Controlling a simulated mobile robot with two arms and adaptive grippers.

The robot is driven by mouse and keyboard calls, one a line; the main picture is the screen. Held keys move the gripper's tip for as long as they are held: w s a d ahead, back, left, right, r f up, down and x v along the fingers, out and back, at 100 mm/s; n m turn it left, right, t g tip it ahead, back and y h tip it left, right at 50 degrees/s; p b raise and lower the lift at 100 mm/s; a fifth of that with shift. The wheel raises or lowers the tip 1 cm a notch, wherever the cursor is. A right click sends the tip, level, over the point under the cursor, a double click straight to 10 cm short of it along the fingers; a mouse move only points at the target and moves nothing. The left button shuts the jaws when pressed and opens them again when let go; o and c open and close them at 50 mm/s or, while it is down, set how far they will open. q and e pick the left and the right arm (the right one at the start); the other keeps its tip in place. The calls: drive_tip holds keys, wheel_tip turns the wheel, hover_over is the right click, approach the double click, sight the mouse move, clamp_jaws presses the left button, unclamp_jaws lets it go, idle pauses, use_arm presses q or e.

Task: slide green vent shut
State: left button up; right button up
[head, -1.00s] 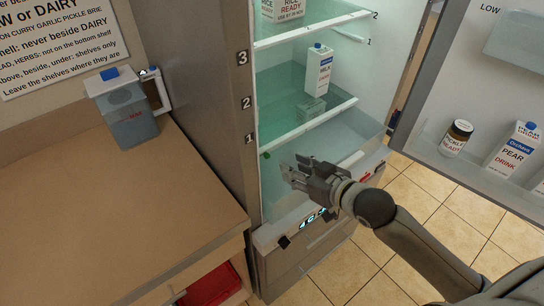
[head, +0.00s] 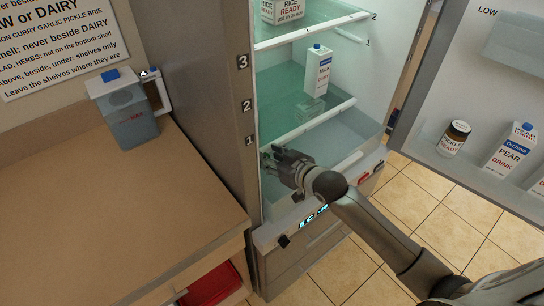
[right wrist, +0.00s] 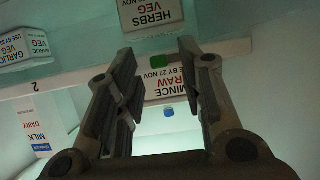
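In the right wrist view a small green tab (right wrist: 159,62), which looks like the green vent's slider, shows between the fingertips, near the white shelf edge. A small blue-green piece (right wrist: 168,112) shows lower between the fingers; I cannot tell what it is. My right gripper (head: 272,158) is inside the open fridge at its left side, just below the shelf edge marked 1. In the right wrist view its two fingers (right wrist: 158,60) are apart with the green tab between them; contact cannot be told. In the head view the gripper hides the tab. My left gripper is out of view.
A milk carton (head: 317,71) stands on the shelf above my gripper. The fridge door (head: 425,135) is open at right, holding a jar (head: 454,138) and a pear drink carton (head: 509,148). A mince box (right wrist: 165,86) and a herbs box (right wrist: 150,14) show ahead. A counter (head: 110,215) is at left.

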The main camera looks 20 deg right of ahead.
clamp_jaws()
idle(0.3)
drive_tip(key=a+p, duration=0.1)
drive_tip(key=s+a, duration=0.1)
drive_tip(key=a, duration=0.1)
drive_tip(key=shift+s+a+p, duration=0.1)
drive_tip(key=shift+p, duration=0.25)
unclamp_jaws()
drive_tip(key=shift+a, duration=0.15)
